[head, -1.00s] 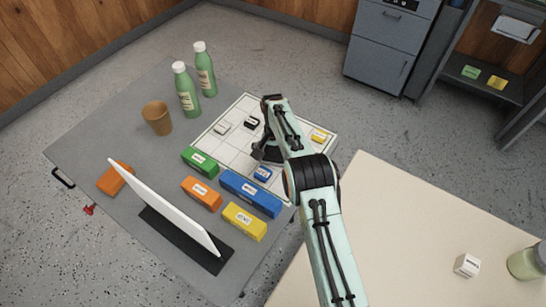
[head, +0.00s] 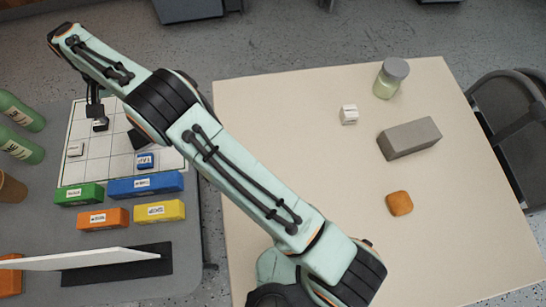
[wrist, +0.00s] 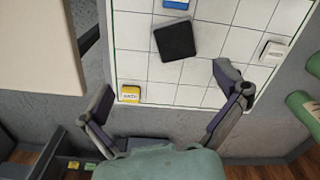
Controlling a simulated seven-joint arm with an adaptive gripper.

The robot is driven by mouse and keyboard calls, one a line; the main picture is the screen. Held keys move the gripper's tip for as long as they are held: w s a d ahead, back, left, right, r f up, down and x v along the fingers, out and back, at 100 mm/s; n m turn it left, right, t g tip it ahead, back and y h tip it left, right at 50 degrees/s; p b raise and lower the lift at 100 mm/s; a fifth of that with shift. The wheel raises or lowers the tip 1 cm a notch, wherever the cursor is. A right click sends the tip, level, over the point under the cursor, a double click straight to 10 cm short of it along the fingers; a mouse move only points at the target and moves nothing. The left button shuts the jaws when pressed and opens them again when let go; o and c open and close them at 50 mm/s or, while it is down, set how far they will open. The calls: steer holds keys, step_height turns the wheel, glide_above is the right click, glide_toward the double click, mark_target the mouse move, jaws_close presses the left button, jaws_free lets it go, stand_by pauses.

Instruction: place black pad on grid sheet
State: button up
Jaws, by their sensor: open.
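The black pad (head: 137,139) lies on the white grid sheet (head: 92,172), partly behind my arm in the head view. In the wrist view the pad (wrist: 175,41) lies flat, slightly turned against the grid lines, beyond my fingertips and apart from them. My gripper (wrist: 163,84) is open and empty, its two fingers spread over the edge of the sheet (wrist: 133,63). In the head view my gripper (head: 95,110) is over the upper part of the sheet, left of the pad.
Green bottles (head: 20,145) stand left. The beige table (head: 300,110) has clear room.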

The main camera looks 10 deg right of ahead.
steer(key=s+d+r+m, duration=0.1)
steer(key=s+d+r, duration=0.1)
steer(key=d+r, duration=0.7)
steer(key=s+d+r+m, duration=0.1)
steer(key=s+d+r, duration=0.25)
steer(key=d, duration=0.85)
steer(key=s+d+f, duration=0.1)
steer(key=s+d, duration=0.5)
steer(key=s, duration=0.4)
steer(key=s+d+f+m, duration=0.1)
steer(key=s+d, duration=0.6)
steer(key=s, duration=0.4)
steer(key=shift+d+f+y, duration=0.2)
steer(key=shift+y, duration=0.2)
